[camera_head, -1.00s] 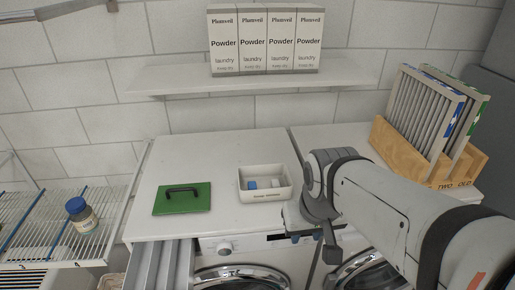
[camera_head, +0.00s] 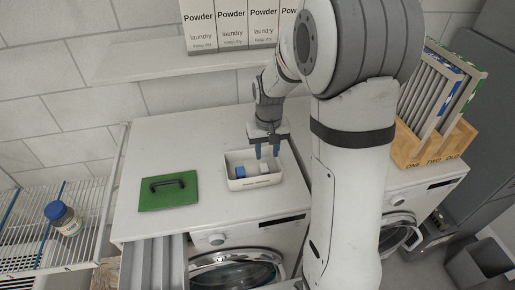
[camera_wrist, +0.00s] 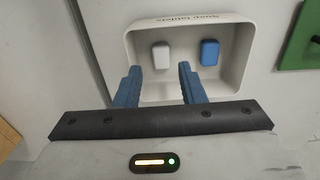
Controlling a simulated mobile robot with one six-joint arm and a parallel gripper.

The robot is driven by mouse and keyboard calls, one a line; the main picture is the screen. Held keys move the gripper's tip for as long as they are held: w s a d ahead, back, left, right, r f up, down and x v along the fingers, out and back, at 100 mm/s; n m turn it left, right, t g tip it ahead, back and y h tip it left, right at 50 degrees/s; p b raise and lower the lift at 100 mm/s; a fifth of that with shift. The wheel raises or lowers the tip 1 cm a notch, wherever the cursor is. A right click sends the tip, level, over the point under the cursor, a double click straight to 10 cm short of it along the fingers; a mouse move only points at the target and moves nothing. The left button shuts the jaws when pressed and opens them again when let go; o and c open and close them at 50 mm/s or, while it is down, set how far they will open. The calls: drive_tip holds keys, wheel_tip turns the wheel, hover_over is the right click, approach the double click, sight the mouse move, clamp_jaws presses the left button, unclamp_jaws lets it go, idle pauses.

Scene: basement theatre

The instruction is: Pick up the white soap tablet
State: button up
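The white soap tablet (camera_wrist: 161,56) lies in a white tray (camera_wrist: 240,75) beside a blue tablet (camera_wrist: 209,52). In the wrist view the white tablet is left of the blue one; in the head view the white tablet (camera_head: 264,168) is on the right and the blue tablet (camera_head: 240,171) on the left. The tray (camera_head: 256,183) sits on the white machine top. My gripper (camera_head: 267,154) is over the tray's back part, pointing down. In the wrist view its blue fingers (camera_wrist: 159,68) are apart with nothing between them, roughly in line with the white tablet.
A green lid with a black handle (camera_head: 168,192) lies left of the tray. Powder boxes (camera_head: 232,27) stand on a shelf (camera_head: 170,63) above. A wooden rack (camera_head: 424,148) with framed filters stands to the right. A blue-capped jar (camera_head: 64,217) is on a wire rack at left.

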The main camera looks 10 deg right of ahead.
sight(265, 168)
drive_tip(key=shift+w+f, duration=0.6)
drive_tip(key=shift+w, duration=0.2)
wheel_tip(265, 168, down, 8)
drive_tip(key=shift+r+p, duration=0.2)
drive_tip(key=shift+p, duration=0.5)
drive_tip(key=shift+c, duration=0.3)
drive_tip(key=c, duration=0.7)
